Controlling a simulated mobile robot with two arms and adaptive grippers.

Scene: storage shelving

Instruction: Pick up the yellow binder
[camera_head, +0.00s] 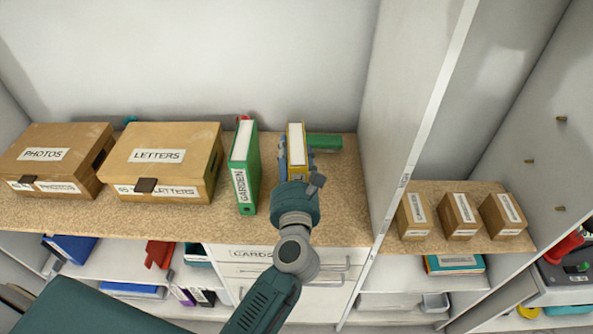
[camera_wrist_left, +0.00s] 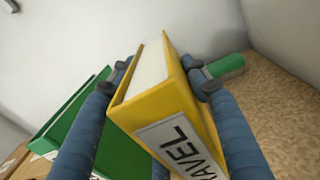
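The yellow binder (camera_head: 296,146) stands upright on the shelf top, to the right of the green GARDEN binder (camera_head: 244,168). In the left wrist view the yellow binder (camera_wrist_left: 168,95) shows its white page edge and a spine label ending in "AVEL". My left gripper (camera_head: 297,160) reaches over it from the front. In the left wrist view the fingers of my left gripper (camera_wrist_left: 160,78) lie on either side of the binder, their tips at its two covers, closed on it. In the head view my wrist hides the binder's lower part. My right gripper is in neither view.
LETTERS (camera_head: 165,160) and PHOTOS (camera_head: 55,160) boxes stand to the left. A green item (camera_head: 325,142) lies behind, right of the yellow binder. A white divider panel (camera_head: 415,110) rises on the right, with several small boxes beyond. Bare shelf lies between the binder and panel.

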